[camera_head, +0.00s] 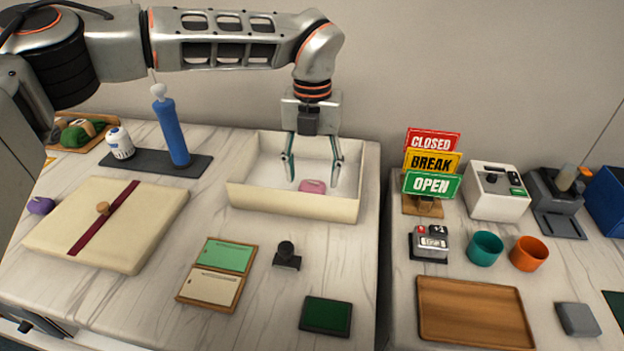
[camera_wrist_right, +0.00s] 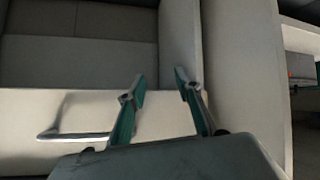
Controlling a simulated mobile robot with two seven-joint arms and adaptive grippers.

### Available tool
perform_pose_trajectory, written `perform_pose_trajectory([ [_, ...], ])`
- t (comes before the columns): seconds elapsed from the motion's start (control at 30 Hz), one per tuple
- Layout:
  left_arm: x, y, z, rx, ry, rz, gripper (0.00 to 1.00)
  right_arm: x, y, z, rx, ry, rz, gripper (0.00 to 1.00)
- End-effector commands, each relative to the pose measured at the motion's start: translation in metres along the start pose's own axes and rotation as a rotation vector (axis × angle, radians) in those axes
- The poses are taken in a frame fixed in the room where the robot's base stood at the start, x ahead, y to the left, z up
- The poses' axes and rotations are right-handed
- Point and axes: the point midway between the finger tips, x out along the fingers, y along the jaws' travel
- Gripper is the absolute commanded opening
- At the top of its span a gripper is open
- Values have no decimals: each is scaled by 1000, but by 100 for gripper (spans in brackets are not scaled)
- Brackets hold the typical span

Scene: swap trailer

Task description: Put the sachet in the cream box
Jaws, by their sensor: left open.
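The open cream box (camera_head: 290,203) stands at the back of the left table. A small pink item (camera_head: 312,186), which looks like the sachet, lies inside it on the floor of the box. My left gripper (camera_head: 312,178) points down into the box, with its fingers spread and the pink item low between them. The fingers look clear of it. My right gripper shows only in the right wrist view (camera_wrist_right: 160,88); its fingers are apart with nothing between them.
A cream lidded box with a red band (camera_head: 150,215), a blue bottle-like stand (camera_head: 170,130) and a green-and-cream card tray (camera_head: 218,275) share the left table. A sign stand (camera_head: 430,165) and wooden tray (camera_head: 470,312) are on the right table. A bar handle (camera_wrist_right: 75,135) is near my right gripper.

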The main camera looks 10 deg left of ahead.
Motion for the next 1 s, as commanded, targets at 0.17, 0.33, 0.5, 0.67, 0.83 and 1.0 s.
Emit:
perform_pose_trajectory([
  [0.17,-45,0,1,-2,-11,0,55,-2,2,2,-3,-9,4,34],
  [0.33,-75,0,0,-1,-8,0,55,-6,1,10,-3,-27,1,34],
  [0.5,-91,0,0,0,-4,0,55,-7,1,14,-3,-34,1,34],
  [0.67,-95,0,0,-1,-1,0,55,-6,1,12,-1,-31,3,34],
  [0.83,-95,0,0,0,-1,0,55,-6,2,11,1,-29,4,34],
  [1.0,-95,0,0,0,-1,0,55,-5,2,10,1,-26,5,34],
])
